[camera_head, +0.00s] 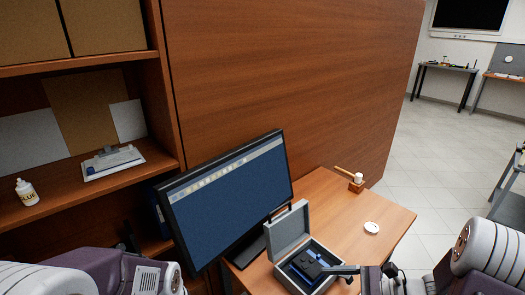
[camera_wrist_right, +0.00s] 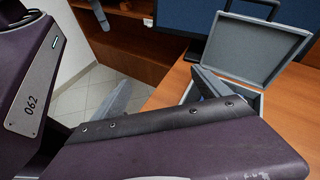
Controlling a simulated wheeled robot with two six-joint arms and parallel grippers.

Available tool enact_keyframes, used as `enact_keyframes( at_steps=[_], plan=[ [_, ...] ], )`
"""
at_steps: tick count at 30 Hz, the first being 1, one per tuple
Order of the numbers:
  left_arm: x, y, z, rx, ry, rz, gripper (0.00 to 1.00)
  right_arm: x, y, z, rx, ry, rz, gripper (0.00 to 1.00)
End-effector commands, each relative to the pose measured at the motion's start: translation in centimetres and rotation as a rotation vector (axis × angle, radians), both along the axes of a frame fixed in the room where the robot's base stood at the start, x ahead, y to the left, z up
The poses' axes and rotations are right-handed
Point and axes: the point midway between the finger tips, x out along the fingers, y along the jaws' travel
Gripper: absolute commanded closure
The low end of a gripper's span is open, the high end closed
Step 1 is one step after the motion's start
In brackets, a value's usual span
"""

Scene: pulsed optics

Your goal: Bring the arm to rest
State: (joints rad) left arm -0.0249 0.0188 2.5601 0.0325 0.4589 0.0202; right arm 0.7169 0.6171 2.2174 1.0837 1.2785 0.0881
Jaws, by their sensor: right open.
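My right arm (camera_head: 485,262) comes in from the lower right in the head view. Its gripper (camera_head: 338,270) is at the front right edge of an open grey case (camera_head: 288,235); I cannot tell if it touches the case. In the right wrist view the gripper (camera_wrist_right: 162,92) has its grey fingers spread wide with nothing between them. The open case (camera_wrist_right: 258,48) shows behind the right-hand finger. A dark blue and black device (camera_head: 308,265) lies inside the case. My left arm (camera_head: 100,272) shows at the lower left of the head view, its gripper out of sight.
A monitor (camera_head: 228,190) stands left of the case on the wooden desk (camera_head: 330,207). A wooden gavel-like item (camera_head: 353,178) and a round white dish (camera_head: 371,227) sit at the right. Shelves (camera_head: 60,212) hold a clipboard (camera_head: 113,162) and glue bottle (camera_head: 27,192). Open floor lies right of the desk.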

Motion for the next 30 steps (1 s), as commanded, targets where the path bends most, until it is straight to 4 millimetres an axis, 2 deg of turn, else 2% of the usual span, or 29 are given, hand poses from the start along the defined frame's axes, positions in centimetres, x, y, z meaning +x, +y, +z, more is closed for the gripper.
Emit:
enact_keyframes(
  at_steps=[1,3,6,8,9,11,13,15,19,23,30],
  plan=[
    [0.0,0.0,1.4,0.0,0.0,0.0,1.0,-0.9,2.2,1.9,-0.047,-0.018,0.107,0.14],
    [0.0,0.0,2.5,0.0,0.0,0.0,1.0,-3.0,5.0,3.1,-0.137,-0.045,0.277,0.14],
    [0.0,0.0,4.2,0.0,0.0,0.0,1.0,-6.9,7.7,4.3,-0.311,-0.112,0.562,0.14],
    [0.0,0.0,5.1,0.0,0.0,0.0,1.0,-9.2,8.2,4.7,-0.439,-0.175,0.742,0.14],
    [0.0,0.0,5.7,0.0,0.0,0.0,1.0,-10.5,8.0,4.8,-0.529,-0.228,0.859,0.14],
    [0.0,0.0,6.5,0.0,0.0,0.0,1.0,-11.6,7.0,4.8,-0.68,-0.328,1.032,0.14],
    [0.0,0.0,6.8,0.0,0.0,0.0,1.0,-11.7,5.2,4.5,-0.839,-0.445,1.189,0.14],
    [0.0,0.0,6.7,0.0,0.0,0.0,1.0,-11.0,3.2,3.9,-0.967,-0.533,1.285,0.14],
    [0.0,0.0,6.5,0.0,0.0,0.0,1.0,-9.2,0.3,2.8,-1.121,-0.636,1.391,0.14],
    [0.0,0.0,6.4,0.0,0.0,0.0,1.0,-7.4,-0.3,2.8,-1.192,-0.703,1.41,0.14],
    [0.0,0.0,6.5,0.0,0.0,0.0,1.0,-7.3,-0.3,2.9,-1.195,-0.706,1.405,0.14]
  ],
)
